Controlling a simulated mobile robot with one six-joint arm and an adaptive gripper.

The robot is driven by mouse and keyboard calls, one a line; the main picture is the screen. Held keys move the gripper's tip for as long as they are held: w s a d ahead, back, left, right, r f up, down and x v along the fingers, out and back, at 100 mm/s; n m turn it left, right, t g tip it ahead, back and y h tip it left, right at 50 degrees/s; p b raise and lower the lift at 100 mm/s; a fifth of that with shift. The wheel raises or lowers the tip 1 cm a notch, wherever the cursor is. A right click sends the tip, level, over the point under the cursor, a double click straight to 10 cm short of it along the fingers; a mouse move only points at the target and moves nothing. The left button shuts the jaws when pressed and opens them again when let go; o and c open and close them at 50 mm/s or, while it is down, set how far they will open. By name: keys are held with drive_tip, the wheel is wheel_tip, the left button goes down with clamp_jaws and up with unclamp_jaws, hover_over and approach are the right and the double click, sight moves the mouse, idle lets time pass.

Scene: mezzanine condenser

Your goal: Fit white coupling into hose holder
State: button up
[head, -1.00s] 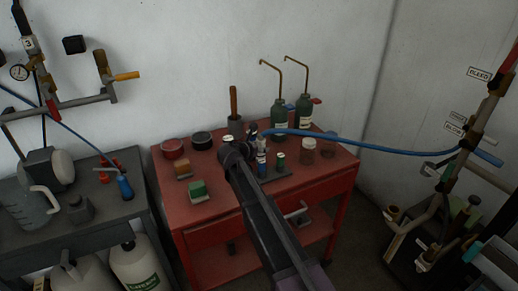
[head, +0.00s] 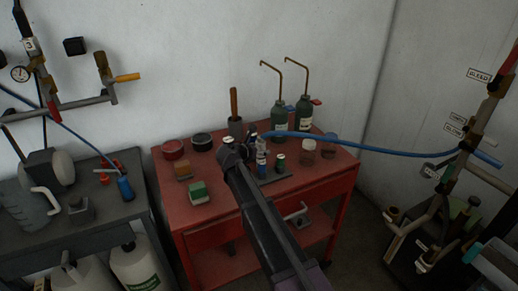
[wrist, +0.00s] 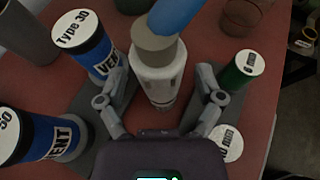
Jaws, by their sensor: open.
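The white coupling (wrist: 158,78), with a grey collar and the blue hose (wrist: 172,14) at its top end, stands between the fingers of my gripper (wrist: 163,88) in the wrist view. The fingers are open, with a gap visible on each side of the coupling. The coupling's lower end is partly hidden, and I cannot tell whether it sits in a holder. In the head view my gripper (head: 248,152) is over the red cart, and the blue hose (head: 375,150) runs from it to the pipework at right. I cannot make out the hose holder clearly.
Blue "VENT" cylinders (wrist: 84,45) stand close left of my gripper and a green white-topped cylinder (wrist: 240,70) close right.

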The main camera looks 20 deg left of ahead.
drive_tip(key=p+v, duration=0.4)
drive_tip(key=v, duration=0.7)
drive_tip(key=shift+s+r, duration=0.1)
idle(0.5)
